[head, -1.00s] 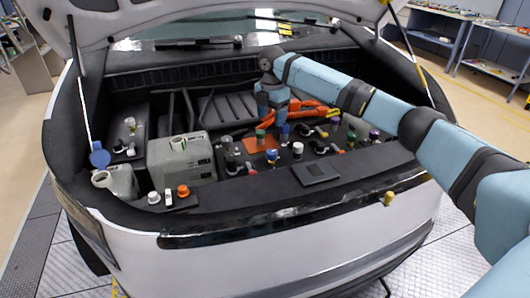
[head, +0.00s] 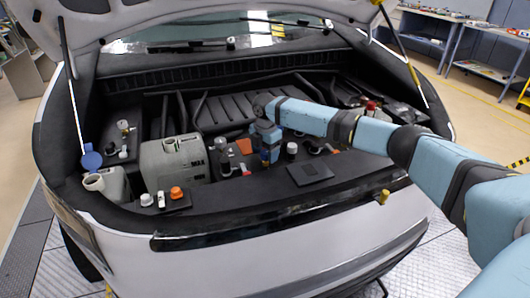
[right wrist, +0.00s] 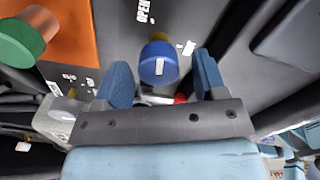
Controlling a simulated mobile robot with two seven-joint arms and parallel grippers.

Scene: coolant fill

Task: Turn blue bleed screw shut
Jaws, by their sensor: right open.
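The blue bleed screw (right wrist: 158,62) is a round blue knob with a white mark on its top and a brass-coloured base behind it. It shows in the right wrist view, between the fingertips of my right gripper (right wrist: 162,72). The two blue fingers are open, one on each side of the knob, with gaps visible. In the head view my right gripper (head: 268,154) points down over the middle of the engine bay. There the gripper hides the blue screw. My left gripper is in neither view.
An orange plate (right wrist: 75,30) with a green cap (right wrist: 22,40) lies left of the screw. A white-topped black cap (head: 292,149) stands right of the gripper in the head view. A grey reservoir (head: 172,160) stands left. The raised hood is above.

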